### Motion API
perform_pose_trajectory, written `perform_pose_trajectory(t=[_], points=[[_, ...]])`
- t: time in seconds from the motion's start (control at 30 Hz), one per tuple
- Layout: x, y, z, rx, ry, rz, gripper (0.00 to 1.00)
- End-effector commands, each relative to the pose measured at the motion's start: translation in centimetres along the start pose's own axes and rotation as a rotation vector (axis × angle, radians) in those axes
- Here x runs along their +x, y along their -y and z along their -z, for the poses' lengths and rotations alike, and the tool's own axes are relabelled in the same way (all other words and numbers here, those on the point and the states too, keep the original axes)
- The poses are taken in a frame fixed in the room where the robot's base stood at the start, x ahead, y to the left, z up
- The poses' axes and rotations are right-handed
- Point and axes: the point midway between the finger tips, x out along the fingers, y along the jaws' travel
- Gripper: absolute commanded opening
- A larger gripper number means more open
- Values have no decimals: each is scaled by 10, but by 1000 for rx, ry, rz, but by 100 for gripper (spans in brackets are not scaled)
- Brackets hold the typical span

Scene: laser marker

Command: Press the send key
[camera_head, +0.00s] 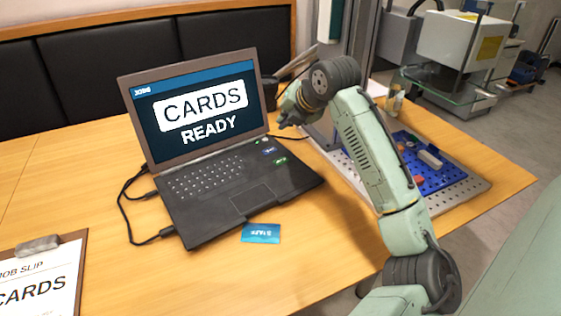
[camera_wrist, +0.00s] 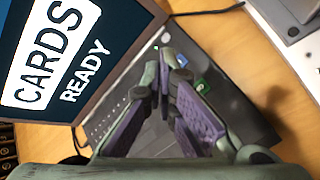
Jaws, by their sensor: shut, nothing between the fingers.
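The open laptop (camera_head: 240,185) stands on the wooden table, its screen (camera_head: 198,110) reading "CARDS READY". Right of its keyboard lie a blue key (camera_head: 270,150) and a green key (camera_head: 280,161); their labels are too small to read, so I cannot tell which is the send key. My gripper (camera_head: 284,124) is over the laptop's right rear side, near these keys. In the wrist view my gripper (camera_wrist: 163,62) is shut and empty, its fingertips together. I cannot tell whether they touch the laptop.
A blue card (camera_head: 261,233) lies in front of the laptop. A clipboard (camera_head: 40,275) with a job slip reading "CARDS" is at the lower left. Black cables run along the laptop's left side. A metal plate with a blue fixture (camera_head: 430,175) sits at the right.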

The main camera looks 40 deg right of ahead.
Motion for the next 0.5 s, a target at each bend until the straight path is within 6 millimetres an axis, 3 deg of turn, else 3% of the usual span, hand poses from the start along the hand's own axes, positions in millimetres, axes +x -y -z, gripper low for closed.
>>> perform_pose_trajectory(t=[0.27, 0.5], points=[[14, 11, 10, 1, 1, 1, 0], [38, 28, 28, 1, 0, 2, 0]])
